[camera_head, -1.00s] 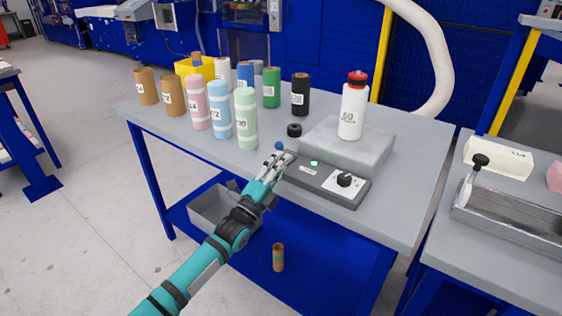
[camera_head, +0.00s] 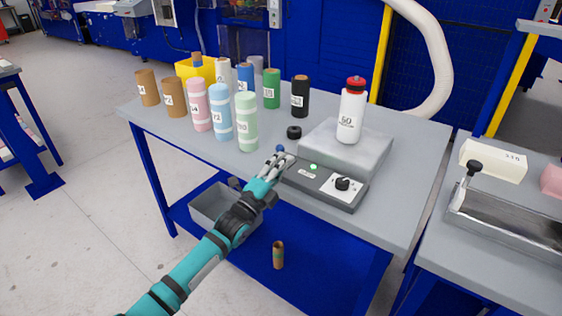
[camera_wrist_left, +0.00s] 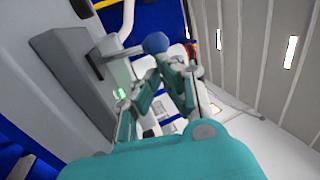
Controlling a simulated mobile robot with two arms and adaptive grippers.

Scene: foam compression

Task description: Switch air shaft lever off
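The air shaft lever shows as a blue ball knob (camera_head: 280,149) at the left end of a dark grey control box (camera_head: 304,184) on the table. The box has a lit green lamp (camera_head: 313,167) and a black rotary knob (camera_head: 342,184) on a white plate. My left gripper (camera_head: 279,160) is at the lever, its fingertips close to the blue ball. In the left wrist view the ball (camera_wrist_left: 155,43) shows just beyond the fingertips (camera_wrist_left: 153,72). My right gripper is not in view.
A white bottle with a red cap (camera_head: 351,112) stands on a grey block (camera_head: 372,157) behind the box. A black ring (camera_head: 294,132) and several coloured rolls stand to the left. A grey bin (camera_head: 208,204) and a brown roll (camera_head: 278,254) are on the lower shelf.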

